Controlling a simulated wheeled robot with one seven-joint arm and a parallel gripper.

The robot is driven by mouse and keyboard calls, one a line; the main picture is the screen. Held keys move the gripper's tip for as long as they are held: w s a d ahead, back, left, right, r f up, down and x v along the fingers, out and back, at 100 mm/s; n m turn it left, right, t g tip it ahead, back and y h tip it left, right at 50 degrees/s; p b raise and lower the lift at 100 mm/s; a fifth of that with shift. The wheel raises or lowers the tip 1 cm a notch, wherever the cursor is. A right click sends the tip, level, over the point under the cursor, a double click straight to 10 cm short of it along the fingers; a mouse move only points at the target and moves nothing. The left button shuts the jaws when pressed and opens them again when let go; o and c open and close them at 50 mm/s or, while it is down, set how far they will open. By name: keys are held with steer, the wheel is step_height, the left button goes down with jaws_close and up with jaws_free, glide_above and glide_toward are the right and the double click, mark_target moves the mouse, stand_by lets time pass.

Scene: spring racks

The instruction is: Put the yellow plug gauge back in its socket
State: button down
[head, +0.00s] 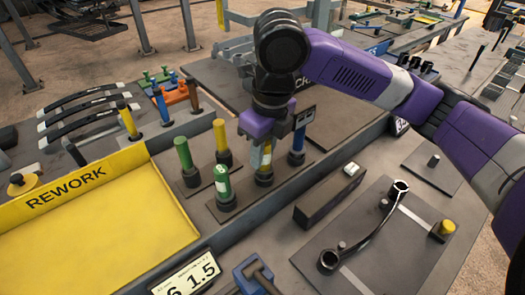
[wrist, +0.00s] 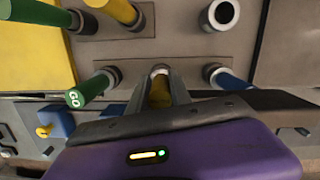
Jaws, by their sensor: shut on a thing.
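The yellow plug gauge (head: 265,160) is upright between the fingers of my gripper (head: 268,148) in the head view. Its lower end meets a dark round collar (head: 264,178); I cannot tell how deep it sits. In the wrist view the yellow gauge (wrist: 160,92) lies between the two fingers, with a pale ring at its far end. A green gauge with a white label (head: 222,182) stands to the left and a blue gauge (head: 297,142) to the right, in the same row.
Another green gauge (head: 184,153) and another yellow gauge (head: 222,136) stand in the other row. An empty ring socket (wrist: 219,15) shows in the wrist view. The yellow REWORK tray (head: 100,235) is at left. A dark block (head: 328,195) lies close on the right.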

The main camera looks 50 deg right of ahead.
steer(key=shift+f, duration=0.4)
steer(key=c, duration=0.6)
jaws_free()
steer(key=shift+r, duration=0.1)
steer(key=shift+r+p, duration=2.85)
steer(key=shift+r, duration=1.1)
